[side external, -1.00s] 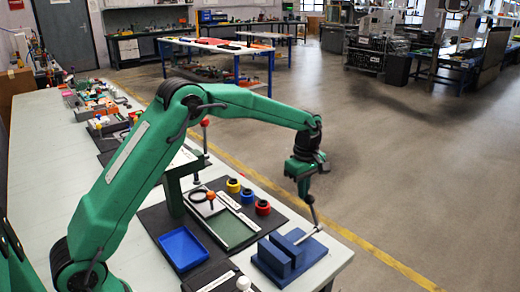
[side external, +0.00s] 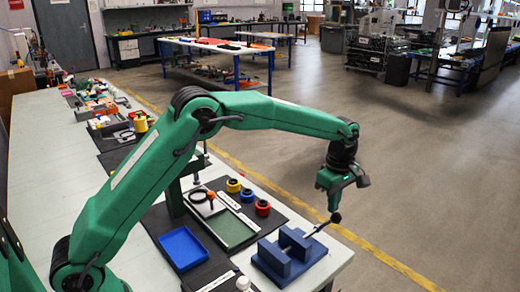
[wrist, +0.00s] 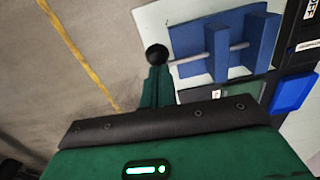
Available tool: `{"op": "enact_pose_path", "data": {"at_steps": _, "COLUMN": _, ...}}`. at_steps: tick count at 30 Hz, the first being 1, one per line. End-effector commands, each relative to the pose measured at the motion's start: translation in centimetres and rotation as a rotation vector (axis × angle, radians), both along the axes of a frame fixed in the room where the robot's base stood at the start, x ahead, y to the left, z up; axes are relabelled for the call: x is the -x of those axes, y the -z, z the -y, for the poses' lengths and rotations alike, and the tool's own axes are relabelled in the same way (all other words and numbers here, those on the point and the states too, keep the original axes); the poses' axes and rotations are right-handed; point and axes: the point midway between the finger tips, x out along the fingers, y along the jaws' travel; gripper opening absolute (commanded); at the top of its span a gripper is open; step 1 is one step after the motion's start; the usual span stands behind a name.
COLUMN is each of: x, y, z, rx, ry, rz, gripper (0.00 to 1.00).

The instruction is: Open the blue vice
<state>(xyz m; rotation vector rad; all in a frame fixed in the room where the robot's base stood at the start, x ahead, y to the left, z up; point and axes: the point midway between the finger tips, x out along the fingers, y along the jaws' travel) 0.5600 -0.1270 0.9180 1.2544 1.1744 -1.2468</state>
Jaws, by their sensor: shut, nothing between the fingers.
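The blue vice (side external: 298,264) sits near the table's front right corner in the side view. Its two upright blue jaws stand apart with a clear gap, and a metal rod runs between them. The rod sticks out to the right and ends in a black knob (side external: 336,217). My gripper (side external: 334,206) is shut and points down right at the knob. In the wrist view, the vice (wrist: 190,42) lies right of my fingertips (wrist: 158,70), and the knob (wrist: 157,54) is at their end. I cannot tell whether they touch it.
A blue tray (side external: 183,248) and a dark green tray (side external: 228,230) lie left of the vice. The table edge is close to the vice, with open floor (side external: 420,200) beyond.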

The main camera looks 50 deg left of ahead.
Motion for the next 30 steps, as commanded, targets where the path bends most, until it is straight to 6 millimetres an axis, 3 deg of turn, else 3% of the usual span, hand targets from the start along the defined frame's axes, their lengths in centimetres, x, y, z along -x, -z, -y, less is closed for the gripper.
{"op": "enact_pose_path", "data": {"at_steps": 10, "x": 0.0, "y": 0.7, "z": 1.7, "rx": 0.0, "ry": 0.001, "rz": -0.001, "gripper": 0.0}}
{"op": "enact_pose_path", "data": {"at_steps": 30, "x": 0.0, "y": 0.5, "z": 1.7, "rx": 0.0, "ry": 0.0, "rz": -0.001, "gripper": 0.0}}
